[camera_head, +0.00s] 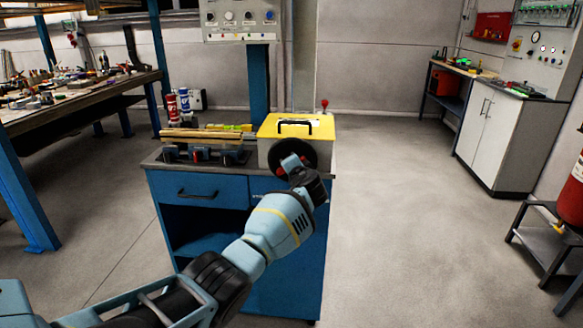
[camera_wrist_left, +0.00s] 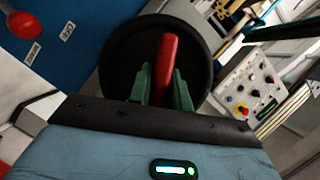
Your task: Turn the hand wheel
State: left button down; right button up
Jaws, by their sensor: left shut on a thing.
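The hand wheel (camera_head: 308,153) is a black disc on the front of a grey box with a yellow top, set on a blue workbench. In the left wrist view the wheel (camera_wrist_left: 122,62) fills the upper middle, with a red handle (camera_wrist_left: 170,60) standing out from it. My left gripper (camera_wrist_left: 166,88) has its two green fingers on either side of the handle, shut on it. In the head view my left arm reaches in from the lower left and hides part of the wheel. My right gripper is in neither view.
The blue workbench (camera_head: 200,188) carries clamps and bars left of the box. A red-knobbed lever (camera_head: 324,104) stands at the box's right. A control panel (camera_head: 240,18) is above.

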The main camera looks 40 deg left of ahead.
pick_arm(q)
jog(key=c, duration=1.4)
grip_release()
jog(key=shift+a, duration=0.1)
jog(key=shift+c, duration=0.2)
jog(key=shift+o, duration=0.4)
jog(key=shift+s+d+r, duration=0.15)
jog(key=shift+s+d, duration=0.15)
jog(key=shift+d, duration=0.2)
jog(key=p+v, duration=0.1)
jog(key=v, duration=0.5)
jog(key=shift+s+d+p, duration=0.25)
jog(key=shift+s+p, duration=0.05)
